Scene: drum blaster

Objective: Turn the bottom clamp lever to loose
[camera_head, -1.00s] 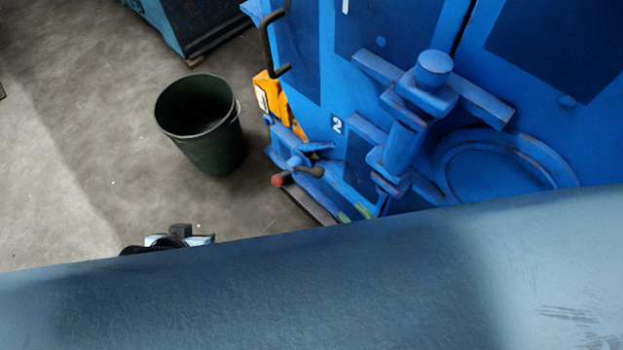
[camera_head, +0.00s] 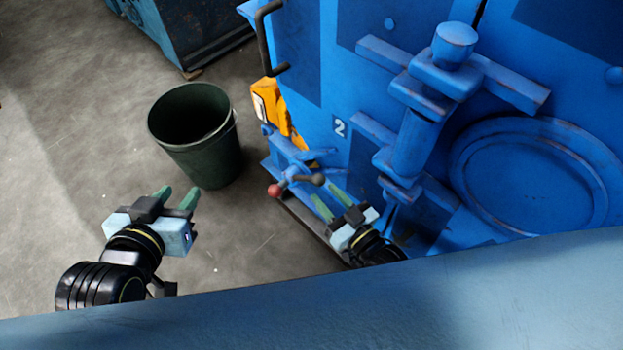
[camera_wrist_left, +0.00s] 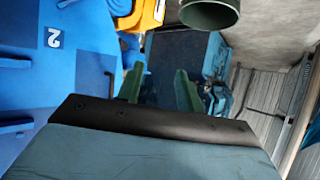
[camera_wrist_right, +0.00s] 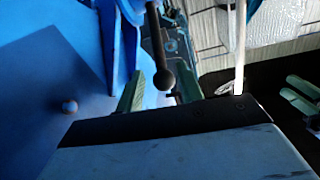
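The bottom clamp lever (camera_head: 294,183) is on the low left part of the blue machine in the head view. A red ball (camera_head: 274,190) and a dark knob (camera_head: 317,179) show at its ends. My right gripper (camera_head: 327,194) is open, its green fingertips just below the dark knob. In the right wrist view the dark knob (camera_wrist_right: 163,80) appears between the open fingers (camera_wrist_right: 160,90); contact cannot be told. My left gripper (camera_head: 176,195) is open and empty over the floor, left of the lever. Its fingers show apart in the left wrist view (camera_wrist_left: 160,84).
A dark green bin (camera_head: 196,140) stands on the floor beyond my left gripper. The blue machine (camera_head: 400,60) fills the right side, with a bent black handle (camera_head: 265,40) and a yellow part (camera_head: 275,105). Bare floor (camera_head: 70,170) lies at the left.

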